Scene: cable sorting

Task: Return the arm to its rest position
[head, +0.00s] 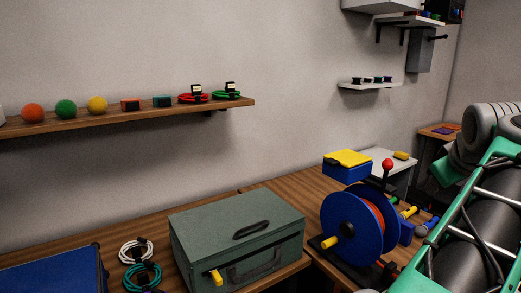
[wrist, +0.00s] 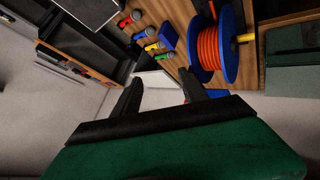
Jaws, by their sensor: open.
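My gripper (wrist: 162,93) shows in the wrist view with its two dark fingers apart and nothing between them. Past the fingertips are a white surface and the edge of the wooden bench, and the fingers touch nothing that I can see. In the head view my arm (head: 480,215) fills the right edge, with green and black links; the gripper itself is not visible there.
A blue reel with orange cable (head: 352,228) and a grey-green metal box (head: 237,238) stand on the bench. White and teal cable coils (head: 143,275) lie left of the box. A wall shelf (head: 130,119) holds balls, small blocks and coils. A blue-yellow box (head: 347,166) sits behind the reel.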

